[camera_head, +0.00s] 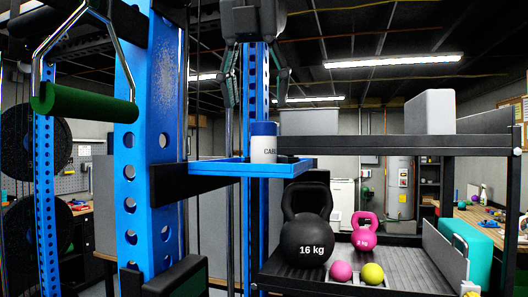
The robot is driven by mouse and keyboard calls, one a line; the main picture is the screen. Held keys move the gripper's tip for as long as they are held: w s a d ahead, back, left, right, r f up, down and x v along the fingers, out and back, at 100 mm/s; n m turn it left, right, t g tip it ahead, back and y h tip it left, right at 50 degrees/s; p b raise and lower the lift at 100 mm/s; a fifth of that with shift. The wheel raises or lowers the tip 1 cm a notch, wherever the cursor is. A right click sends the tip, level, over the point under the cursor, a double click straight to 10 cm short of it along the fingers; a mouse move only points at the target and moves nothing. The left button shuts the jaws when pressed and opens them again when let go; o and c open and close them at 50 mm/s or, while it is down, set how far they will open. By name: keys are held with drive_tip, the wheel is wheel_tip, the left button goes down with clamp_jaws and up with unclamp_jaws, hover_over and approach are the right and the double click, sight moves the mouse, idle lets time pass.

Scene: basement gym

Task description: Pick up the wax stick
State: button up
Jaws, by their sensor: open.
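A white cylinder with a blue cap (264,150), its label partly readable as "CAB…", stands upright on a small blue tray (225,168). It looks like the wax stick. My gripper (255,102) hangs pointing down from the top of the head view, above the cylinder. Its two fingers are spread wide, with the blue upright visible between them. It is empty and its fingertips are apart from the cylinder's cap.
A perforated blue upright (152,120) and a green-gripped handle (85,105) stand left of the tray. At right, a black rack (400,149) holds a grey block (431,112), a black kettlebell (306,243), a pink kettlebell (364,238) and two small balls.

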sight(264, 146)
drive_tip(key=shift+s+d+f+p, duration=0.15)
drive_tip(key=shift+s+f, duration=0.15)
drive_tip(key=shift+f, duration=0.35)
drive_tip(key=shift+s+a+f+p, duration=0.15)
drive_tip(key=shift+s+f, duration=0.1)
drive_tip(key=shift+f, duration=0.35)
drive_tip(key=w+f, duration=0.2)
drive_tip(key=w, duration=0.1)
drive_tip(key=shift+d+f, duration=0.1)
drive_tip(key=shift+f, duration=0.05)
drive_tip(key=shift+s+d+f+p, duration=0.35)
drive_tip(key=shift+s+p, duration=0.15)
drive_tip(key=shift+p, duration=0.1)
drive_tip(key=x, duration=0.2)
drive_tip(key=p+x, duration=0.1)
drive_tip(key=x, duration=0.1)
drive_tip(key=shift+w+d, duration=0.15)
drive_tip(key=shift+w, duration=0.15)
drive_tip(key=shift+s+r, duration=0.1)
drive_tip(key=shift+s, duration=0.2)
drive_tip(key=shift+w, duration=0.15)
drive_tip(key=c, duration=1.1)
drive_tip(key=shift+c, duration=0.2)
